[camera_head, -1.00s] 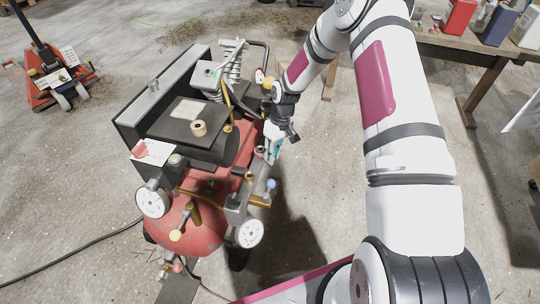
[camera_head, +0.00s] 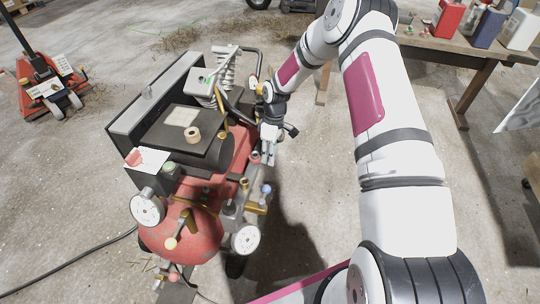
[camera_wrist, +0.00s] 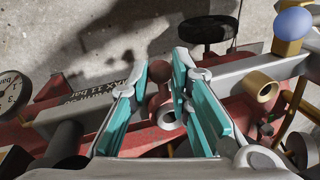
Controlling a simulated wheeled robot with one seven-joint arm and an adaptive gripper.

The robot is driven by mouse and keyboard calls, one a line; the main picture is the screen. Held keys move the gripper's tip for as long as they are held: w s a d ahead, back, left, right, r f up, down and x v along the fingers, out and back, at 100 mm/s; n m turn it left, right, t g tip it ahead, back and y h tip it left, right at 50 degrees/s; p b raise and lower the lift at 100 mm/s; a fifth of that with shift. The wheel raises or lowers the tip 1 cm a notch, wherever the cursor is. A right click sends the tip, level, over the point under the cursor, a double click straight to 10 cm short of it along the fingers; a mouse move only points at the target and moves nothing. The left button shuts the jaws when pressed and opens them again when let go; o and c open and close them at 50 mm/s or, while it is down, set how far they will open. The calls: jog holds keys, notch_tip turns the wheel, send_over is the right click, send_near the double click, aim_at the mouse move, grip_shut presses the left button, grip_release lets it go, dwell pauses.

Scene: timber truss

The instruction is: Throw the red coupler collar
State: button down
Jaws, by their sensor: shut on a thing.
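The red coupler collar (camera_wrist: 158,97) is the small dark red part between my fingers in the wrist view, at a fitting on the red compressor (camera_head: 190,235). My gripper (camera_head: 266,160) reaches down over the compressor's right side in the head view. In the wrist view my gripper (camera_wrist: 160,80) has teal pads on either side of the collar and is shut on it. A round metal opening (camera_wrist: 168,117) shows just below the collar. The collar is too small to make out clearly in the head view.
A brass fitting (camera_wrist: 263,87) and a blue ball knob (camera_wrist: 293,23) stand right of my fingers. Pressure gauges (camera_head: 246,240) sit at the compressor's front. A workbench (camera_head: 470,48) with containers stands at the back right. A red pallet jack (camera_head: 48,88) stands left.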

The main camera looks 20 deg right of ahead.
jog(key=c, duration=1.5)
grip_release()
jog(key=shift+o, duration=0.2)
notch_tip(320, 180, up, 12)
jog(key=w+d, duration=0.1)
jog(key=shift+w+d, duration=0.35)
jog(key=shift+f, duration=0.1)
